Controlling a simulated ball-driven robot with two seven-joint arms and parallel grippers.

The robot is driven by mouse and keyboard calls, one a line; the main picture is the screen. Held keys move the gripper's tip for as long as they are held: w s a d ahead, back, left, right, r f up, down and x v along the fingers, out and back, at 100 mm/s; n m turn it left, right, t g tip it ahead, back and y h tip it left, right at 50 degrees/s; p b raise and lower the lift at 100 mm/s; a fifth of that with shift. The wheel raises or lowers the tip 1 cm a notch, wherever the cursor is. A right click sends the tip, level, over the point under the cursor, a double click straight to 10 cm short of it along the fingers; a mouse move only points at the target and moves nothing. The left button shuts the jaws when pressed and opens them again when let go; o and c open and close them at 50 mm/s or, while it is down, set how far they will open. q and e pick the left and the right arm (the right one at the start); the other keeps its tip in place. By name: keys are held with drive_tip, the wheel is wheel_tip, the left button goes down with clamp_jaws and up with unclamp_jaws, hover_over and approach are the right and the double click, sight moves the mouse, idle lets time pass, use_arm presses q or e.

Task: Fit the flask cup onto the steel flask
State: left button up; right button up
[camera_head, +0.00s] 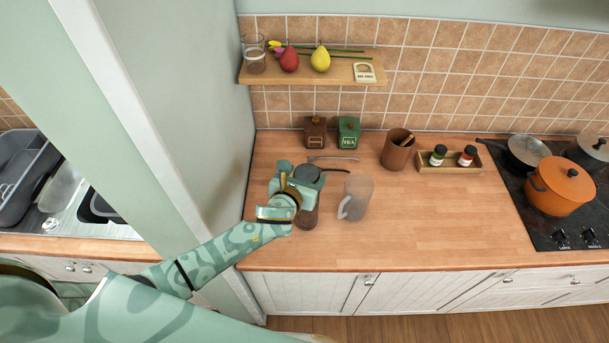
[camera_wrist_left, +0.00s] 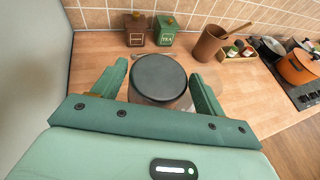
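A round dark lid or cup (camera_head: 307,173) tops a cylindrical body (camera_head: 307,219) that shows brownish and shiny, upright on the wooden counter. I cannot tell whether this is the steel flask with its cup on. My left gripper (camera_head: 304,184) is over it from above and hides part of it. In the left wrist view the dark round top (camera_wrist_left: 159,78) lies between the two fingers of the left gripper (camera_wrist_left: 160,72), with a narrow gap on each side. The fingers look open. My right gripper is not in view.
A frosted mug (camera_head: 357,196) stands close to the right of the left gripper. Behind are a thin metal utensil (camera_head: 333,158), a brown canister (camera_head: 315,132), a green tea tin (camera_head: 349,133) and a brown pot (camera_head: 398,150). The counter's right middle is clear. A wall (camera_head: 205,100) rises at the left.

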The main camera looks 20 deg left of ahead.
use_arm(q)
drive_tip(key=o, duration=0.3)
drive_tip(key=v, duration=1.6)
drive_tip(key=shift+s, duration=0.2)
